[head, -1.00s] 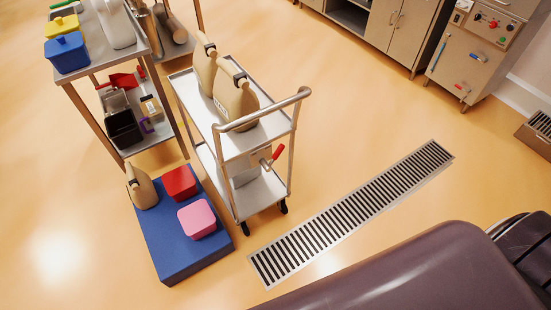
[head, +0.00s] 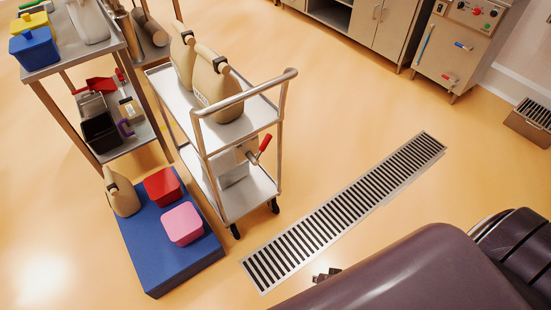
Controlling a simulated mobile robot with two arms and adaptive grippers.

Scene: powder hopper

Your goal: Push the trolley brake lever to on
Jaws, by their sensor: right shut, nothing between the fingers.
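The trolley (head: 240,204) is a two-shelf metal cart with a push handle at its right end. Its brake lever (head: 264,143) has a red grip and sits below the top shelf, near the handle-end post. The grip tilts up and to the right. Two beige jugs, one of them this front jug (head: 218,95), stand on the top shelf. My right gripper (head: 326,274) shows only as a small dark tip at the bottom, beside the floor drain. It is shut, empty and well apart from the lever. My left gripper is out of view.
A blue platform (head: 165,273) with a beige jug, a red tub and a pink tub is left of the trolley. A shelf table (head: 95,62) stands behind it. A floor drain (head: 345,210) runs to the right. The floor between trolley and cabinet (head: 370,30) is clear.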

